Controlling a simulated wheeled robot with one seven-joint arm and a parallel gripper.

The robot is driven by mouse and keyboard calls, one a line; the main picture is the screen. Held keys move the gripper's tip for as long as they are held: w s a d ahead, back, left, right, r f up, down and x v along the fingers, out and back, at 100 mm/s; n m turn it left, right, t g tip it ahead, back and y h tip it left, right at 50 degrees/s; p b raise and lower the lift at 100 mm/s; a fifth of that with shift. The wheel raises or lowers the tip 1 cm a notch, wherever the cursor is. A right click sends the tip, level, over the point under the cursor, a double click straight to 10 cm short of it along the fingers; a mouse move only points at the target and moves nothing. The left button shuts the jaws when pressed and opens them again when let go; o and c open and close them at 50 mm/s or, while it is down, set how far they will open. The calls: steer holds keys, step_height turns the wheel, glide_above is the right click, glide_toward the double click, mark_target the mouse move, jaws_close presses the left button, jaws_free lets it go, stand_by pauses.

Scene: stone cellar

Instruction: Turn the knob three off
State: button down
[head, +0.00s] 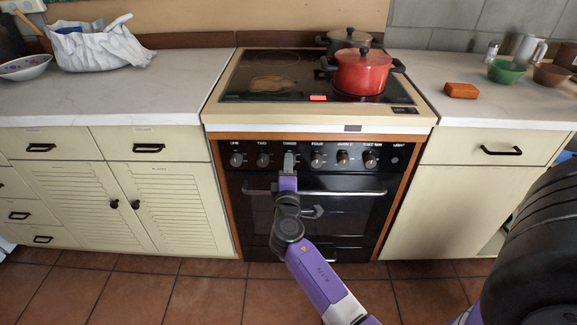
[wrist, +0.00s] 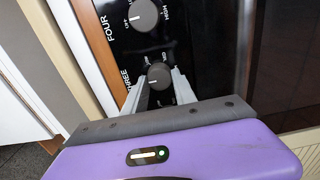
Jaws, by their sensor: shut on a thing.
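The knob three (wrist: 159,75) is a dark grey round knob on the black oven control panel, with the label THREE beside it in the wrist view. My gripper (wrist: 160,88) has its two grey fingers on either side of this knob and is shut on it. In the head view my gripper (head: 289,162) reaches straight to the panel below the label and hides most of the knob. A small light mark shows on the knob, but its exact setting is hard to read.
Knob four (wrist: 143,15) sits close beside it; knob two (head: 263,160) is on the other side. An oven handle (head: 345,192) runs just below the knobs. A red pot (head: 361,74) and a dark pot (head: 349,38) stand on the cooktop above.

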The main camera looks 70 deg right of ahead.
steer(key=shift+a, duration=0.1)
stand_by(0.3)
steer(key=c, duration=1)
jaws_free()
steer(key=shift+v, duration=3.9)
